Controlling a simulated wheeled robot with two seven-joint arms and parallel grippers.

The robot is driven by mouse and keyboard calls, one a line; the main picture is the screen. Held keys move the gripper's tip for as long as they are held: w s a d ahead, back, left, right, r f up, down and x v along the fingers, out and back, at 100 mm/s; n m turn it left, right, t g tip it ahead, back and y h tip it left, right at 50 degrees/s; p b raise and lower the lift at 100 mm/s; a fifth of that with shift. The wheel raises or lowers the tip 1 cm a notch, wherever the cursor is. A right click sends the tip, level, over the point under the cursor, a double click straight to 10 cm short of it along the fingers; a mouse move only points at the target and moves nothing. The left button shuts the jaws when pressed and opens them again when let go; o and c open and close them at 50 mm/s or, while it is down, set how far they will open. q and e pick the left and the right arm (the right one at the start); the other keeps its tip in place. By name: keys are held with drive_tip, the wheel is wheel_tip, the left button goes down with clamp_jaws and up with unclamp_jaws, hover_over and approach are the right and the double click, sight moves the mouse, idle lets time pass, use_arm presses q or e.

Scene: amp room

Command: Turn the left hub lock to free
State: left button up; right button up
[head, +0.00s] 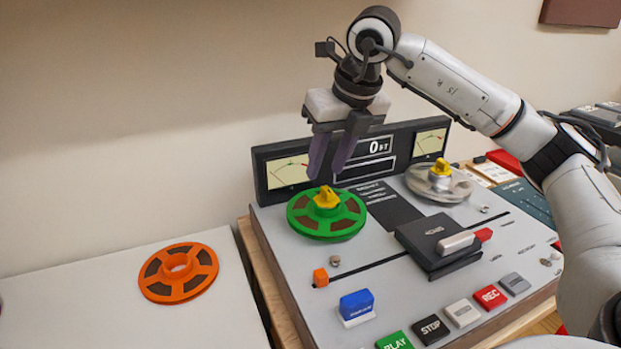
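The left hub lock (326,197) is a yellow knob on top of the green reel (327,222), which sits on the left hub of the grey tape deck (283,255). My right gripper (329,168) points down just above and behind the yellow knob, with its two dark purple fingers apart and nothing seen between them. The fingertips look close to the knob, but I cannot tell whether they touch it. A second yellow hub lock (441,167) tops the clear reel (441,183) on the right hub. My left gripper is out of view.
An orange reel (203,276) lies on the white table (95,300) at left. The deck's upright meter panel (288,172) stands behind the reels. The black head block (430,240) and several buttons, such as the red REC button (490,297), are in front.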

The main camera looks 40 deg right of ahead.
sight(327, 189)
drive_tip(key=shift+m+h, duration=0.4)
drive_tip(key=shift+h, duration=0.1)
drive_tip(key=w+d+f, duration=0.1)
drive_tip(key=f, duration=0.1)
drive_tip(key=w+d+f, duration=0.1)
drive_tip(key=f, duration=0.2)
drive_tip(key=w+d+f+b, duration=0.1)
drive_tip(key=d+f, duration=0.1)
drive_tip(key=f, duration=0.1)
drive_tip(key=shift+w, duration=0.2)
drive_tip(key=shift+c, duration=0.2)
clamp_jaws()
